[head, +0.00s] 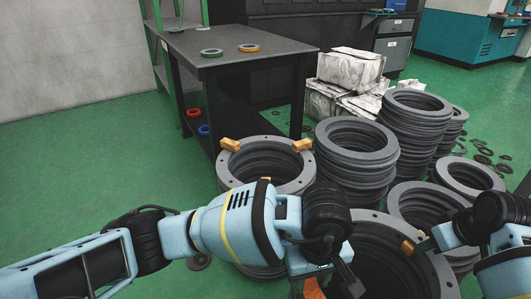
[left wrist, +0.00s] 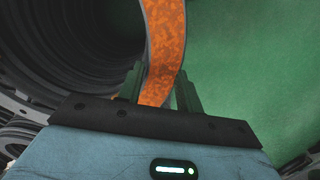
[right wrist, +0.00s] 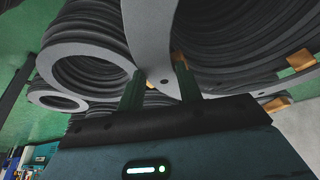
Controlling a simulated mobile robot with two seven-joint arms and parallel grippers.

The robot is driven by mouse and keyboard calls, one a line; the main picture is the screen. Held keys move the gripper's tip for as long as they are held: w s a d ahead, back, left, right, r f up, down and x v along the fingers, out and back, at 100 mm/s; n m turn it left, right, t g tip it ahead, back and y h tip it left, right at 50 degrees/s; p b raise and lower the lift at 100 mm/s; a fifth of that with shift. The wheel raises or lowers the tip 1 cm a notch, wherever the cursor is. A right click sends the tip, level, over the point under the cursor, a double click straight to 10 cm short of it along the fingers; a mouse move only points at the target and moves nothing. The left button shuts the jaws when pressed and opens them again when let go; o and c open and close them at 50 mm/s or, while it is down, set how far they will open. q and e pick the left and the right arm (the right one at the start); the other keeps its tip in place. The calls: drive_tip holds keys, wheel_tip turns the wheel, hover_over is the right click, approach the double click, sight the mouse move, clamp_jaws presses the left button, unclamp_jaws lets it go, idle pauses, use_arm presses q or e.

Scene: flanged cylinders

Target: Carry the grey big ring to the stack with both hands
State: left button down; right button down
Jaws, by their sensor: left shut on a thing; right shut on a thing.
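The grey big ring (head: 442,272) is at the bottom right of the head view, above dark stacked rings. My left gripper (head: 318,284) is at its left side, mostly hidden by its own arm. In the left wrist view its fingers (left wrist: 160,92) are shut on an orange-faced, grey-edged band (left wrist: 166,45) of the ring. My right gripper (head: 424,243) is at the ring's right side. In the right wrist view its fingers (right wrist: 160,85) are shut on the ring's flat grey flange (right wrist: 150,35). A stack (head: 265,181) with orange blocks on its top ring stands left of centre.
Other ring stacks (head: 357,150) and (head: 417,110) stand close together behind and right. A dark table (head: 225,42) holds small rings. White bundles (head: 350,66) lie behind the stacks. Loose rings (head: 482,152) lie on the floor at right. The green floor at left is free.

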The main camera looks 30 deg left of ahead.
use_arm(q)
drive_tip(key=shift+s+a+f, duration=0.1)
drive_tip(key=shift+f, duration=0.3)
use_arm(e)
drive_tip(key=shift+s+f, duration=0.15)
drive_tip(key=shift+f, duration=0.2)
use_arm(q)
drive_tip(key=c, duration=1.2)
unclamp_jaws()
drive_tip(key=o, duration=0.3)
drive_tip(key=shift+r, duration=0.1)
drive_tip(key=shift+o, duration=0.2)
use_arm(e)
drive_tip(key=c, duration=1.3)
unclamp_jaws()
drive_tip(key=shift+s+f, duration=0.1)
drive_tip(key=shift+f, duration=0.15)
drive_tip(key=shift+c, duration=0.2)
drive_tip(key=o, duration=0.5)
drive_tip(key=shift+c, duration=0.2)
drive_tip(key=shift+r, duration=0.1)
drive_tip(key=shift+a, duration=0.1)
use_arm(q)
drive_tip(key=shift+r, duration=0.15)
use_arm(e)
drive_tip(key=shift+r, duration=0.3)
